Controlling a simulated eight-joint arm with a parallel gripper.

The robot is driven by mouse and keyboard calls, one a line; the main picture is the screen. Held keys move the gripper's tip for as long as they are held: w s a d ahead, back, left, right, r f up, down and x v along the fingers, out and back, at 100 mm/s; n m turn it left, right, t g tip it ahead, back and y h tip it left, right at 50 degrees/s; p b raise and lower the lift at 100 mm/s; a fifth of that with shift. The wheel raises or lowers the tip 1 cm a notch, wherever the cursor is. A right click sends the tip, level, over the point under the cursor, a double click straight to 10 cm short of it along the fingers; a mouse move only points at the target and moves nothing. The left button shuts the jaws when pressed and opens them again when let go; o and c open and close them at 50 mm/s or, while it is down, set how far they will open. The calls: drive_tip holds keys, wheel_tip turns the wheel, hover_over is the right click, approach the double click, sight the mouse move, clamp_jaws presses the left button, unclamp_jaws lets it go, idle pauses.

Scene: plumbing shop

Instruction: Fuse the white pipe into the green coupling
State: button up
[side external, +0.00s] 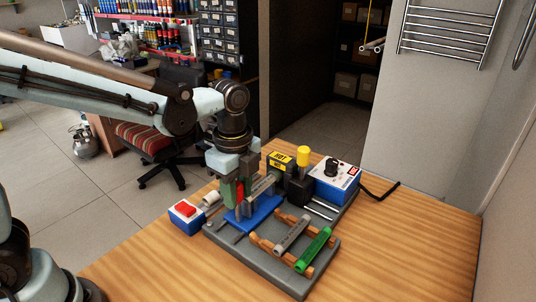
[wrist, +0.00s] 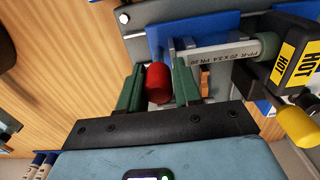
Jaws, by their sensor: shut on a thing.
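My gripper (side external: 236,204) is over the blue block (side external: 264,208) on the bench fixture. In the wrist view its green fingers (wrist: 158,88) are shut on a red handle (wrist: 157,80). A pale pipe (wrist: 222,56) with printed lettering lies just beyond the fingers, in a grey clamp. Its right end meets a grey-green collar (wrist: 270,46) at the black heater (wrist: 297,56), which has a yellow HOT label. I cannot tell whether that collar is the coupling. A green tube (side external: 315,248) and a grey tube (side external: 292,234) lie on the wooden rack.
A blue box with a red button (side external: 186,211) and a white cylinder (side external: 210,196) stand left of my gripper. A blue-and-white control box with a black knob (side external: 334,180) and a yellow-capped post (side external: 303,156) stand at right.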

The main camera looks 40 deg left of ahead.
drive_tip(key=shift+w+a, duration=0.1)
drive_tip(key=shift+w, duration=0.05)
drive_tip(key=shift+s, duration=1.4)
drive_tip(key=shift+c, duration=0.3)
drive_tip(key=shift+w, duration=2.1)
drive_tip(key=shift+d, duration=0.2)
idle(3.8)
